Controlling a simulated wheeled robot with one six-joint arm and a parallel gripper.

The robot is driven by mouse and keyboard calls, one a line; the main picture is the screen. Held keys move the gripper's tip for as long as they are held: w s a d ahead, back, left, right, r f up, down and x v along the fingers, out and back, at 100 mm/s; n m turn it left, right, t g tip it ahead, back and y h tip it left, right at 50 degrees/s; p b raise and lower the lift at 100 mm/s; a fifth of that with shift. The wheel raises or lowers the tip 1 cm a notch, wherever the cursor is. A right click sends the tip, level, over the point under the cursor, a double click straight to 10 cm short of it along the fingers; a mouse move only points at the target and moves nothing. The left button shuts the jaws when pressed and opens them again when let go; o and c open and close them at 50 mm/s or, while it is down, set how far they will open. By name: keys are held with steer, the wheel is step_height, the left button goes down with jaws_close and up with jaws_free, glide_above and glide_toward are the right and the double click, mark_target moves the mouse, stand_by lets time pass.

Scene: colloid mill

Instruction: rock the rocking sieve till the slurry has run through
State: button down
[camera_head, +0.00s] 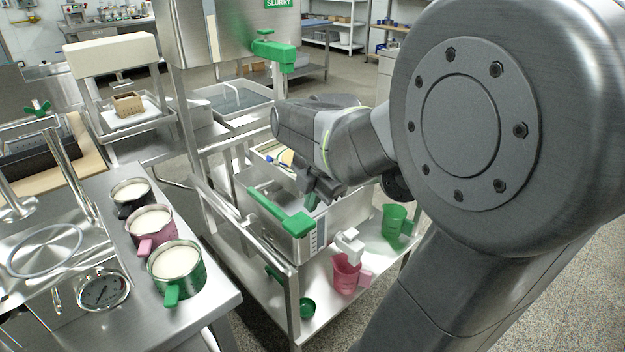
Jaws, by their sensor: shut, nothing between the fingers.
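A steel box with a level gauge on its front stands on the cart in the middle, and a green handle bar (272,210) runs along its left side. I take this bar to be the handle of the rocking sieve; the sieve itself is mostly hidden by my arm. My gripper (311,201) is shut and empty, pointing down over the box close to the right of the green handle. I cannot tell whether it touches the handle. The slurry tank (225,35) with a green tap (272,50) is above and behind. Slurry inside the box cannot be seen.
Black (131,193), pink (151,226) and green (176,265) jugs of white liquid line the left bench edge. A pink jug (345,275) and a green jug (394,226) stand on the cart's lower shelf. My arm fills the right side.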

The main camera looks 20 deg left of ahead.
mark_target(306, 228)
step_height(306, 228, up, 6)
steer(key=w+a+g+h+p, duration=0.1)
steer(key=w+a+h+p, duration=0.1)
steer(key=p, duration=1.4)
steer(key=shift+w+a+h, duration=0.3)
steer(key=shift+a+h, duration=0.1)
steer(key=shift+f, duration=0.15)
step_height(306, 228, down, 14)
steer(key=shift+p, duration=0.7)
